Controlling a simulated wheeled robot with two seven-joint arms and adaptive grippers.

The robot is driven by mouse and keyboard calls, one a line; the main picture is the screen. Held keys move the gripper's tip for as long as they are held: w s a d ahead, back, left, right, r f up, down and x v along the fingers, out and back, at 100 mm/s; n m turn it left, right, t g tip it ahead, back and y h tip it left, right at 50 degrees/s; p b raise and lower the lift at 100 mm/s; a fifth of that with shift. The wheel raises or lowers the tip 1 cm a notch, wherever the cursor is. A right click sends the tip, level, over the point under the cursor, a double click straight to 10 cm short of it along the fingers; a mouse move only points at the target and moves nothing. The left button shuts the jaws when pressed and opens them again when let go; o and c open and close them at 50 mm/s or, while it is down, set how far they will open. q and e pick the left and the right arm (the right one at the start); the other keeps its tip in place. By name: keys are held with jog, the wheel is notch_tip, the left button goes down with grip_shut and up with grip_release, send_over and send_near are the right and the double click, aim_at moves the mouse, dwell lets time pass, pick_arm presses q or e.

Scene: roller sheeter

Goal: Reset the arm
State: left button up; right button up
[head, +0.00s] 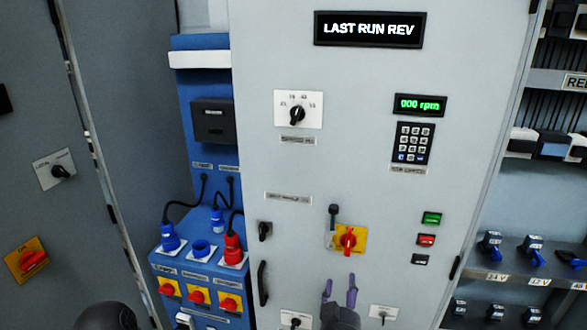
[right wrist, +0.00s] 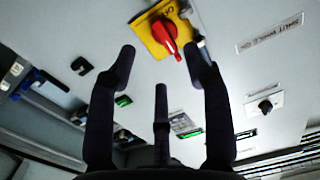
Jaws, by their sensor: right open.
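My right gripper (head: 340,287) is low in the middle of the head view, in front of the grey cabinet door (head: 350,135). Its fingers (right wrist: 160,85) are spread and empty in the right wrist view. A red rotary handle on a yellow plate (head: 358,238) is just above the fingertips in the head view. It also shows beyond the fingers in the right wrist view, as a red handle (right wrist: 165,38) apart from them. A small dark lever (head: 333,212) stands at the plate's upper left. My left gripper does not show; a dark rounded part is at the bottom left.
The door carries a "LAST RUN REV" display (head: 368,29), a selector knob (head: 297,114), a "000 rpm" readout (head: 419,105), a keypad (head: 413,143) and green and red buttons. A blue socket panel (head: 180,262) with plugged cables is left. A shelf of blue-handled switches (head: 530,272) is right.

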notch_tip(320, 180, down, 25)
jog(key=a+n+g+y, duration=0.2)
jog(key=g+y, duration=0.3)
jog(key=g, duration=0.2)
jog(key=s+a+f+m+g+y, duration=0.1)
jog(key=s+f+g, duration=0.8)
jog(key=s+f, duration=1.1)
jog(key=shift+s+a+y, duration=0.2)
jog(key=shift+a+y, duration=0.4)
jog(key=shift+y, duration=0.5)
jog(key=shift+f, duration=0.1)
